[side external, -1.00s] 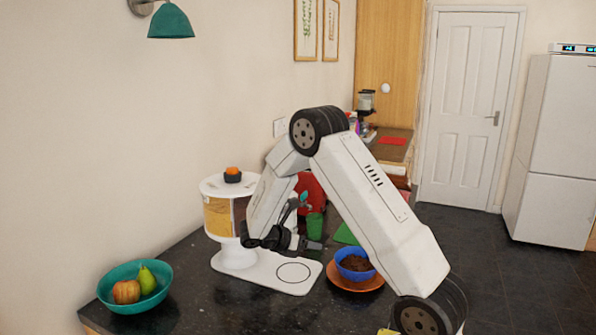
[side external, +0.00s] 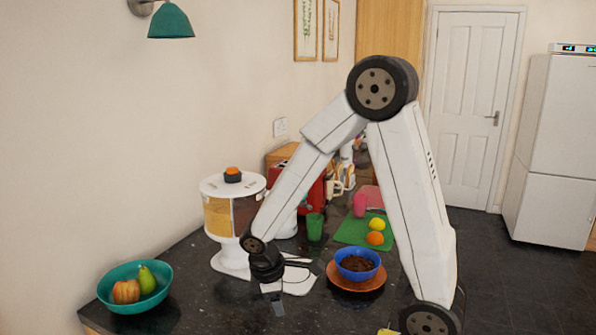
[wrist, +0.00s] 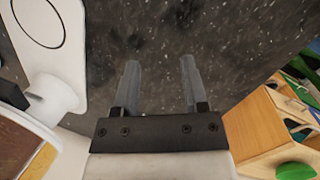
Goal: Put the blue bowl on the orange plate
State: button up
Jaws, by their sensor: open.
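The blue bowl (side external: 357,261) holds something dark brown and sits upright on the orange plate (side external: 356,282) on the dark counter, in the side view. The plate's rim shows around the bowl. My gripper (side external: 275,299) is left of the plate and apart from it, pointing down above the counter. In the wrist view my gripper (wrist: 160,70) has its two fingers apart, with only bare dark counter between them. Neither bowl nor plate shows in the wrist view.
A white dispenser (side external: 234,261) stands behind my gripper. A teal fruit bowl (side external: 135,300) is at the left. A green cup (side external: 314,227), a green board (side external: 350,232) with fruit and a red toaster are farther back. A wooden box (wrist: 262,125) is right in the wrist view.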

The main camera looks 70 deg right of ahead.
jog(key=s+a+r+m+t+y, duration=0.1)
jog(key=a+m+t+y, duration=0.1)
jog(key=a+m, duration=0.3)
jog(key=a+t, duration=0.1)
jog(key=a, duration=0.2)
jog(key=shift+r+m+t+y, duration=0.3)
jog(key=shift+r+t, duration=0.05)
jog(key=shift+t, duration=0.05)
jog(key=shift+d, duration=0.1)
dwell(0.4)
